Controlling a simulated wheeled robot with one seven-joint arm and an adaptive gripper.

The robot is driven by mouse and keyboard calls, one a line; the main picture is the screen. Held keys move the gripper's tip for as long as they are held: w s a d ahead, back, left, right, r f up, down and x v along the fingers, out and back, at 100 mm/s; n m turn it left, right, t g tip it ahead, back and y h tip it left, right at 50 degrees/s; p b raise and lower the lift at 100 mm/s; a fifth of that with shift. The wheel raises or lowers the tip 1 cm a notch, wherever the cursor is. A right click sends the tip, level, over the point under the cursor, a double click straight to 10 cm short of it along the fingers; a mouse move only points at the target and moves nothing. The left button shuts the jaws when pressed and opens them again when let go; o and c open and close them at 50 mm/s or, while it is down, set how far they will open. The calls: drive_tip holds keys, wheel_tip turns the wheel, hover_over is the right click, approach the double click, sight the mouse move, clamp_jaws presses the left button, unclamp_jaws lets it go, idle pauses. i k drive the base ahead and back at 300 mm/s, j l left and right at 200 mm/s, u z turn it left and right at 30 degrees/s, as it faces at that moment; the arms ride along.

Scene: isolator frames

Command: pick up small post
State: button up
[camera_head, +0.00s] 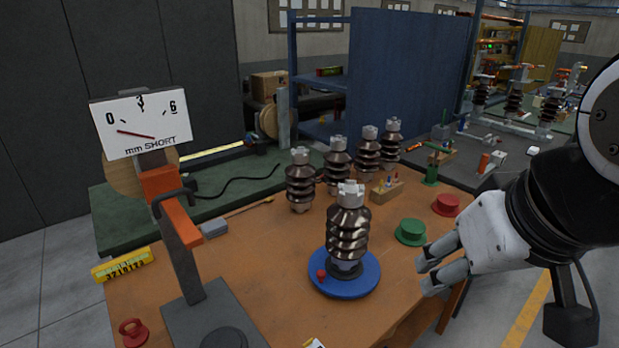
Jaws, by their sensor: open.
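Several brown ribbed posts with pale castellated caps stand upright on the orange table (265,262). One post (347,228) stands on a blue round base (368,283) near the middle. Behind it is a row with a left post (300,182), a second post (337,165), a third (368,150) and a far one (391,140), partly overlapping. I cannot tell for sure which is the small post. My gripper (428,268) is open and empty at the right, apart from the posts, its fingers pointing left above the table's right edge.
A gauge stand (182,245) with a dial plate (141,122) rises at the left. A green disc (410,232) and a red disc (446,204) lie between the row and my gripper. A small wooden block (386,192) holds coloured pegs.

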sight(347, 223)
drive_tip(key=i+l+u, duration=0.1)
drive_tip(key=l, duration=0.25)
drive_tip(key=i+l+u, duration=0.1)
drive_tip(key=i+l, duration=0.15)
drive_tip(key=i+l+u, duration=0.1)
drive_tip(key=l, duration=0.4)
drive_tip(key=i+l+u, duration=0.15)
drive_tip(key=l, duration=0.25)
drive_tip(key=i+l+u, duration=0.1)
drive_tip(key=l, duration=0.3)
drive_tip(key=i+l+u, duration=0.1)
drive_tip(key=l, duration=0.3)
drive_tip(key=i, duration=0.1)
